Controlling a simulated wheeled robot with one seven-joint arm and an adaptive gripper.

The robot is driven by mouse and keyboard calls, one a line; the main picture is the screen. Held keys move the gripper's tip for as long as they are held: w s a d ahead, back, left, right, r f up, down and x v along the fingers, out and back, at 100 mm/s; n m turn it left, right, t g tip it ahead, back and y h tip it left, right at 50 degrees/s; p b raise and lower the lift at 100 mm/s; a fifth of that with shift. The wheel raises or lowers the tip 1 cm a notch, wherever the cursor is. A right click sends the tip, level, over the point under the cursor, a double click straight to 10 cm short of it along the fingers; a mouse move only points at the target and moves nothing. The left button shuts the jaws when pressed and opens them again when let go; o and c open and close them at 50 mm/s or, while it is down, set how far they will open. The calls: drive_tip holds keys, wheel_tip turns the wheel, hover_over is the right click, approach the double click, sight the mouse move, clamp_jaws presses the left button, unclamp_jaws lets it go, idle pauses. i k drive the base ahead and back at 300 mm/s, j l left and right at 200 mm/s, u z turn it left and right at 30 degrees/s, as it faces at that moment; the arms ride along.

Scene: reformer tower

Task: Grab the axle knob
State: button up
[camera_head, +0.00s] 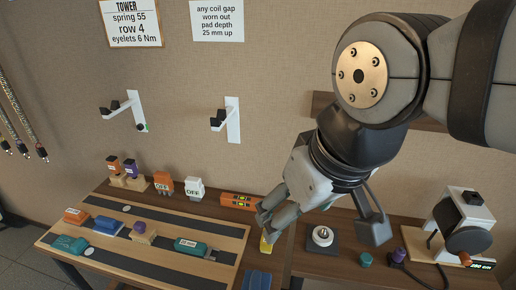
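My gripper (268,217) hangs above the table, right of centre, with its grey fingers pointing down and left. I cannot tell for sure which part is the axle knob. Small round knob-like pieces in view are a teal one (365,259) and a purple one (398,255) on the right table, and a dark one (141,127) on the left wall bracket.
A silver round part on a dark base (322,237) sits right of my gripper. A wooden board with dark strips (128,262) holds several coloured blocks at left. A white device (462,222) stands at far right. A second bracket (232,122) is on the wall.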

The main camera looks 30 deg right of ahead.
sight(366, 259)
drive_tip(key=z, duration=1.05)
drive_tip(key=l+u, duration=0.15)
drive_tip(key=u, duration=0.3)
drive_tip(key=l+u, duration=0.15)
drive_tip(key=u, duration=0.35)
drive_tip(key=k+l+u, duration=0.1)
drive_tip(key=u, duration=0.35)
